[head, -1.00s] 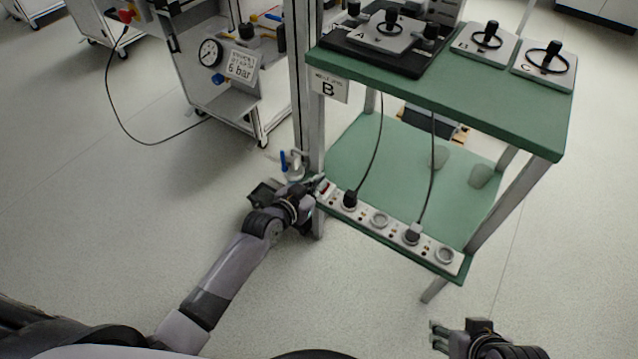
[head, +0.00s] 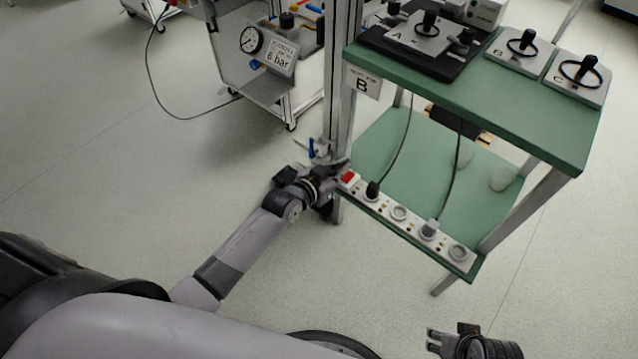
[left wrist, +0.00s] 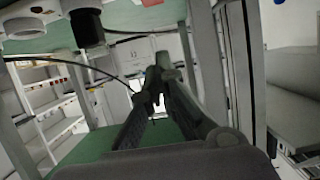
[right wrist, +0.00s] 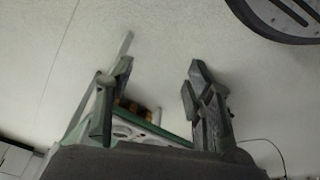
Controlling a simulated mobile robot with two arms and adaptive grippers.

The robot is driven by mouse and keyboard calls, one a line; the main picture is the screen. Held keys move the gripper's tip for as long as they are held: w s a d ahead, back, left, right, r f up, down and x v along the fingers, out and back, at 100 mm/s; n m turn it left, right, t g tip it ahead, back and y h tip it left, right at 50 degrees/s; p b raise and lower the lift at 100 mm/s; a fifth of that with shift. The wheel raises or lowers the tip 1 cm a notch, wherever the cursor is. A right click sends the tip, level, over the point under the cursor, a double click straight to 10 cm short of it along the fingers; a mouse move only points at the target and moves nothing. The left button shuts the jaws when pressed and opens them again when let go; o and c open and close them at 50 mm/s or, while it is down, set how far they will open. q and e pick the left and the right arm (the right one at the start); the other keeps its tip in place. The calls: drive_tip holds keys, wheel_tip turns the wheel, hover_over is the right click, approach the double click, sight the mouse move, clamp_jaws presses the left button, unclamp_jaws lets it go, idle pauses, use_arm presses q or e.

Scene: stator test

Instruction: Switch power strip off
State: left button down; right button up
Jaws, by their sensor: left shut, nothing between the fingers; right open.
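The white power strip (head: 413,220) lies along the front edge of the green lower shelf. Its red switch (head: 349,178) is at the left end, beside the shelf post. The left wrist view shows the shut fingers (left wrist: 155,88), with the strip's red switch (left wrist: 150,3) and black plug (left wrist: 85,22) at the top. My right gripper (head: 433,341) is open and empty, low over the floor; it also shows in the right wrist view (right wrist: 160,72).
The green upper shelf (head: 520,120) carries several grey fixtures with black knobs. A metal post (head: 339,95) and a blue-handled valve (head: 311,148) stand close to my left gripper. A cart with a gauge (head: 251,40) is behind. The floor (head: 130,180) is clear to the left.

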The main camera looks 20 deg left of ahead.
use_arm(q)
drive_tip(key=s+a+p, duration=0.1)
drive_tip(key=s+a, duration=0.2)
drive_tip(key=s, duration=0.5)
drive_tip(key=shift+s+r, duration=0.2)
drive_tip(key=shift+r, duration=0.2)
use_arm(e)
wheel_tip(320, 180, down, 6)
drive_tip(key=shift+s+f, duration=0.2)
drive_tip(key=shift+f, duration=0.05)
